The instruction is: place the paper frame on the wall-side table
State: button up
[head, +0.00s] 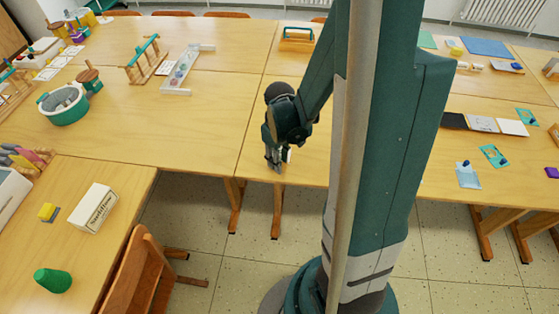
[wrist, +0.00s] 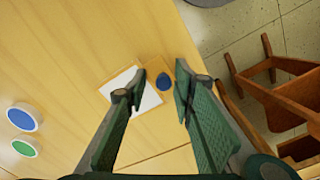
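In the wrist view, a flat tan piece with a white sheet (wrist: 147,98) and a dark blue oval (wrist: 164,81) lies on the wooden table; it looks like the paper frame, but I cannot be sure. My gripper (wrist: 160,80) is open, its fingers pointing down at this piece, with the fingertips apart over it. I cannot tell whether they touch it. In the head view my gripper (head: 276,166) is low at the near edge of the middle table (head: 215,110); the piece is mostly hidden there. Which table is the wall-side one is unclear.
A blue disc (wrist: 25,117) and a green disc (wrist: 24,148) lie left of my gripper in the wrist view. A chair (wrist: 285,85) stands at the right. In the head view, a teal-barred stand (head: 297,35), white tray (head: 187,68) and round tub (head: 64,104) stand on the tables.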

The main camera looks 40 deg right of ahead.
jog(key=shift+r, duration=0.1)
notch_tip(320, 180, up, 12)
jog(key=p, duration=0.3)
jog(key=shift+p, duration=0.3)
dwell(0.4)
jog(key=shift+r, duration=0.1)
dwell(0.4)
jog(key=s+a+r+m+t, duration=0.1)
jog(key=s+a+r+t, duration=0.1)
jog(key=a+r, duration=0.6)
jog(key=s+a+r+m+t, duration=0.1)
jog(key=s+a+r+t, duration=0.1)
jog(key=a+r+t, duration=0.3)
jog(key=a+r, duration=0.4)
jog(key=r, duration=0.1)
jog(key=shift+s+a+r, duration=0.25)
jog(key=shift+s+r, duration=0.15)
